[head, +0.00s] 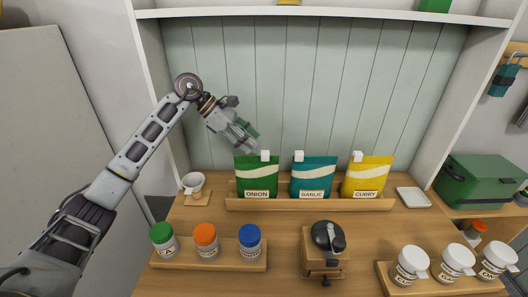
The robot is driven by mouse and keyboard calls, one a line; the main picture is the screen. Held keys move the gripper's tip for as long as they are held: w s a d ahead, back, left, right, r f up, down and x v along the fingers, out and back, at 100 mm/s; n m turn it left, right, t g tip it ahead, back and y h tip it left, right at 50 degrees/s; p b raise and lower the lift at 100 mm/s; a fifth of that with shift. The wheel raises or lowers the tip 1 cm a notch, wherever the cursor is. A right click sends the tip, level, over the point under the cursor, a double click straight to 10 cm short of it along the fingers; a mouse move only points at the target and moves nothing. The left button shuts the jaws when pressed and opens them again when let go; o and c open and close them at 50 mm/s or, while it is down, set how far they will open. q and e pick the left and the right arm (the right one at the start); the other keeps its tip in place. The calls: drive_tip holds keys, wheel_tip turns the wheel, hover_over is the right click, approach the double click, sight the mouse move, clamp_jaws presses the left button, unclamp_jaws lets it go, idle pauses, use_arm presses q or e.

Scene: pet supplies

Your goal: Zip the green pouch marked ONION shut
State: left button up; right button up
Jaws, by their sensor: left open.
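The green pouch marked ONION (257,180) stands upright at the left end of a wooden rack (300,204). A white tab (265,156) sits at its top edge, right of the middle. My left gripper (246,140) is open and empty, up and to the left of the pouch's top, apart from the tab as far as I can tell. Its fingers point down and to the right. My right gripper is not in view.
A teal GARLIC pouch (313,178) and a yellow CURRY pouch (367,177) stand to the right in the same rack. A white cup (193,184) is at the left. Jars with green, orange and blue lids (249,242), a dark grinder (327,240) and white-lidded jars (456,262) stand in front. A shelf (330,14) runs above.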

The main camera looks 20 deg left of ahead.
sight(263, 152)
use_arm(q)
drive_tip(key=x, duration=0.5)
drive_tip(key=shift+d+p, duration=0.2)
drive_tip(key=shift+p, duration=0.2)
drive_tip(key=shift+w+d+f, duration=0.1)
drive_tip(key=shift+d+f, duration=0.25)
drive_tip(key=shift+f, duration=0.25)
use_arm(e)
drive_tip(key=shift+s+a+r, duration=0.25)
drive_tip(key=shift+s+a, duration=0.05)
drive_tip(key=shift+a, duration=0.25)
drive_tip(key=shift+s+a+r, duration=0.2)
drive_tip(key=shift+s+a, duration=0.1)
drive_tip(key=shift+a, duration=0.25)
